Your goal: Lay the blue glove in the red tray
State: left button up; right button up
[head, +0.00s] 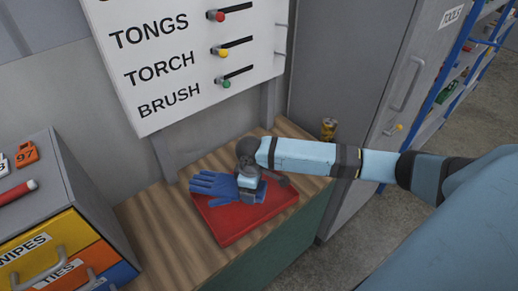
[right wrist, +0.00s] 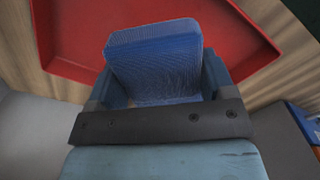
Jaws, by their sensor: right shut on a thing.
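The blue glove (head: 215,185) is held over the red tray (head: 240,225) in the head view, its fingers pointing left past the tray's left edge. The tray lies on the wooden worktop. My right gripper (head: 254,193) is shut on the glove's cuff end. In the right wrist view the blue glove (right wrist: 155,60) sits between the jaws of my right gripper (right wrist: 160,90), with the red tray (right wrist: 85,35) behind it. I cannot tell whether the glove touches the tray. My left gripper is not in view.
A white board (head: 190,60) labelled TONGS, TORCH and BRUSH hangs above the worktop (head: 150,215). A drawer cabinet (head: 60,240) stands at left. A yellow can (head: 328,128) stands at the worktop's back right, by a grey locker (head: 350,70). Bare worktop lies left of the tray.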

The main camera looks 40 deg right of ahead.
jog(key=w+d+r+n+p, duration=0.2)
jog(key=w+d+r+n, duration=0.1)
jog(key=w+d+n, duration=0.6)
jog(key=shift+n, duration=0.4)
jog(key=f+b, duration=0.4)
jog(key=b, duration=0.1)
jog(key=shift+s+a+f, duration=0.25)
jog(key=shift+s+f, duration=0.1)
jog(key=shift+s, duration=0.05)
jog(key=shift+f+b, duration=0.25)
jog(key=shift+b, duration=0.15)
jog(key=shift+f, duration=0.65)
jog(key=o, duration=0.9)
notch_tip(320, 180, up, 14)
jog(key=b, duration=0.1)
jog(key=shift+f, duration=0.1)
